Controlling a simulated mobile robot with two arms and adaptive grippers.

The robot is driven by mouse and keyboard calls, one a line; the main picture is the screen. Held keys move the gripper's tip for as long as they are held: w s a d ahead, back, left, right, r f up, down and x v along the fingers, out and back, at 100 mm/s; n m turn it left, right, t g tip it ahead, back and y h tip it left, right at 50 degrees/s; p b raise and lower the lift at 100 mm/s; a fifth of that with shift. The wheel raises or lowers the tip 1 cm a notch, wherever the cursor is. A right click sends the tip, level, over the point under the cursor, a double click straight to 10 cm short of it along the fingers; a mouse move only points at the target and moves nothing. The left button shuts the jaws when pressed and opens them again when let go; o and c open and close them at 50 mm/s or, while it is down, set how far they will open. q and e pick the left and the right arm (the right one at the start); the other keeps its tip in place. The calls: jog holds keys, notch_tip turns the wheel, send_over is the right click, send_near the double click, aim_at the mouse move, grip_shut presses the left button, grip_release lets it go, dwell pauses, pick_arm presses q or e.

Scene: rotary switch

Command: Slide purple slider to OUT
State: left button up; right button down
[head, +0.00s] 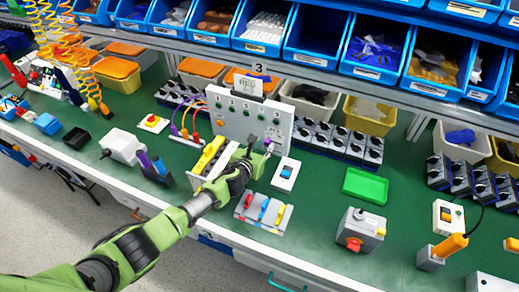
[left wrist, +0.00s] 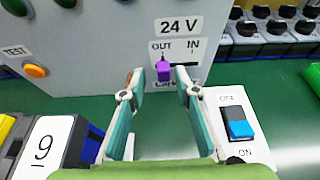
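The purple slider (left wrist: 163,71) is a small knob on a light grey panel (left wrist: 110,55), below a "24 V" label. In the left wrist view it stands at the left part of its slot, under the word OUT, and the dark slot shows to its right toward IN. My left gripper (left wrist: 160,76) is open in front of the panel. Its two fingertips appear on either side of the knob with small gaps. I cannot tell whether the tips reach the panel. In the head view my left gripper (head: 260,149) is at the panel's lower right. My right gripper is not in view.
A white switch box with a blue rocker (left wrist: 238,125) stands close right of my left gripper. A block marked 9 (left wrist: 45,150) is at its left. A board with coloured sliders (head: 263,213) lies in front.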

pick_arm(q)
jog(key=v, duration=1.2)
jog(key=shift+a, duration=0.1)
dwell(0.4)
